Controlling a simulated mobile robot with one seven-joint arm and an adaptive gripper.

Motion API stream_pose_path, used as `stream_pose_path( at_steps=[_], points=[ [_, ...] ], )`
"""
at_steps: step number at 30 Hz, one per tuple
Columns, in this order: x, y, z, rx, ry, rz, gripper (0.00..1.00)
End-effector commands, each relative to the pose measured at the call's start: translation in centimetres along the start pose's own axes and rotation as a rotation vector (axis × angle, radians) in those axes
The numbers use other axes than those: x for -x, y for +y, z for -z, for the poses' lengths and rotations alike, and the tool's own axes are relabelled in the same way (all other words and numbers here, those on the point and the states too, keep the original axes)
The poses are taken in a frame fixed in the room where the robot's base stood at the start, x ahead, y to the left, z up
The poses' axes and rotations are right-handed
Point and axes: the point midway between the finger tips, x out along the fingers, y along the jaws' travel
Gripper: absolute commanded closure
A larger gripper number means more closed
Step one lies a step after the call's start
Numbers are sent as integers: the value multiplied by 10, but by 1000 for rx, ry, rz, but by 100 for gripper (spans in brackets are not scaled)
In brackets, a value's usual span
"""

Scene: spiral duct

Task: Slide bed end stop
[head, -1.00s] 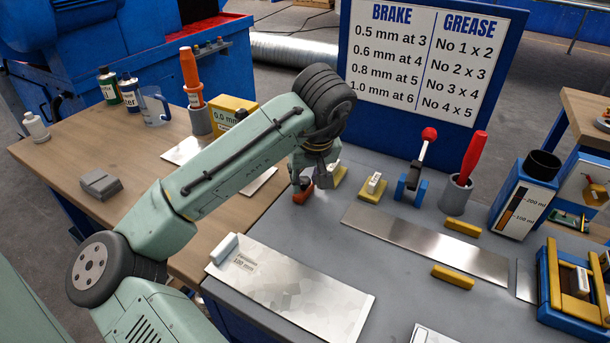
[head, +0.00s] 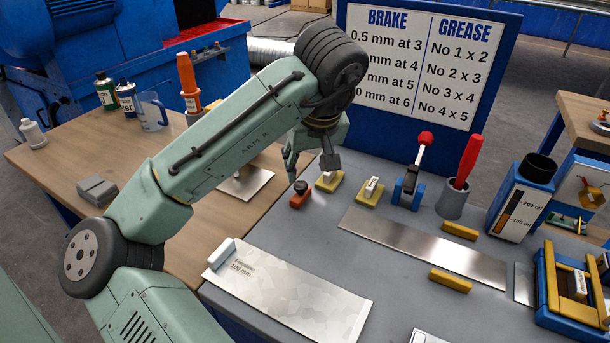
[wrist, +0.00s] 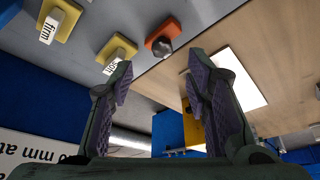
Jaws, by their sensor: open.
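An orange block with a dark round knob (head: 299,194) sits at the left edge of the grey bench, near the wooden table. I cannot tell for certain whether it is the bed end stop. It also shows in the wrist view (wrist: 160,43), beyond the gap between my fingers. My gripper (head: 311,168) is open and empty, above and slightly behind the block, apart from it. In the wrist view both fingers of my gripper (wrist: 160,80) are spread with nothing between them.
Yellow blocks with white labelled tabs (head: 328,181) (head: 369,191) stand right of the orange block; one tab reads "firm". A red-knobbed lever (head: 411,187) stands farther right. A long metal strip (head: 425,246) and a metal sheet (head: 290,290) lie on the bench.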

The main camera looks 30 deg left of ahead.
Motion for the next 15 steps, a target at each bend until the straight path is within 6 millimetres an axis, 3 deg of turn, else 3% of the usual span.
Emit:
stream_pose_path(
  at_steps=[6, 15],
  points=[
    [36, 0, 0, 1, 2, 2, 56],
    [48, 0, 0, 0, -1, -1, 56]
  ],
)
